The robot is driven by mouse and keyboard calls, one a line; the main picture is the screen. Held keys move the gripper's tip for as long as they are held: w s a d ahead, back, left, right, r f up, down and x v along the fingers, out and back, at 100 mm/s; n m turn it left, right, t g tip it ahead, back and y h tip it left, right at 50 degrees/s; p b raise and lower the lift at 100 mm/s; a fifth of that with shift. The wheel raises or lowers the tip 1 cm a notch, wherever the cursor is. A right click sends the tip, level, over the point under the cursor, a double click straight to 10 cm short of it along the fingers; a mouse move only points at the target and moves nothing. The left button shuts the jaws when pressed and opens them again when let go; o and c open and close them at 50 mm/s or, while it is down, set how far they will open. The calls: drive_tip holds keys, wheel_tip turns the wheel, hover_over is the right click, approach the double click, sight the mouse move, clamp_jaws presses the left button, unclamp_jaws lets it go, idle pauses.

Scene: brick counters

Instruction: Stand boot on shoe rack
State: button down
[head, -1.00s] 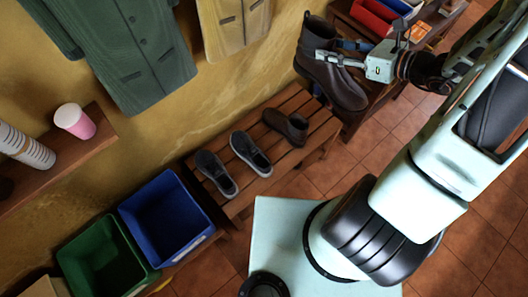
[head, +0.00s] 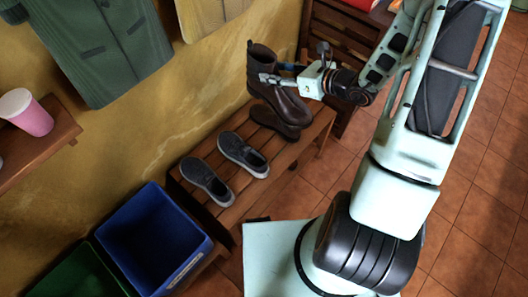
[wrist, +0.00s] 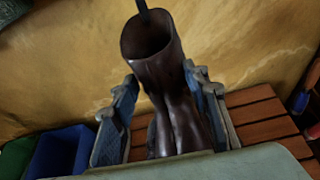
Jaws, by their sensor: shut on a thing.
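A dark brown boot (head: 260,66) is held by my gripper (head: 280,82) above the far end of the slatted wooden shoe rack (head: 284,158). My gripper is shut on it, and its shaft points up. Another dark brown boot (head: 272,121) is on the rack just below, partly hidden by the held boot. I cannot tell whether the two touch. In the wrist view, the held boot (wrist: 152,45) is upright between my two fingers (wrist: 165,105), its open top facing me. Its sole is hidden there.
A pair of grey shoes, one (head: 243,154) beside the other (head: 206,181), stands on the rack. A blue bin (head: 152,240) and a green bin (head: 80,275) are at lower left. A dark wooden cabinet (head: 340,45) stands beyond the rack. The wall runs behind it.

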drive_tip(key=a+f+b, duration=0.2)
drive_tip(key=f+b, duration=0.4)
drive_tip(key=f, duration=0.7)
drive_tip(key=a+f+b, duration=0.2)
drive_tip(key=f+b, duration=0.5)
drive_tip(key=f, duration=0.7)
drive_tip(key=shift+w+a+f+m+t+h, duration=0.25)
drive_tip(key=shift+w+a+m+t+h, duration=0.05)
drive_tip(key=shift+w+a+h, duration=0.15)
drive_tip(key=shift+f, duration=0.1)
drive_tip(key=c, duration=1.5)
unclamp_jaws()
drive_tip(key=shift+f, duration=0.1)
drive_tip(key=shift+c, duration=0.2)
drive_tip(key=o, duration=0.4)
drive_tip(key=shift+d, duration=0.1)
drive_tip(key=shift+o, duration=0.2)
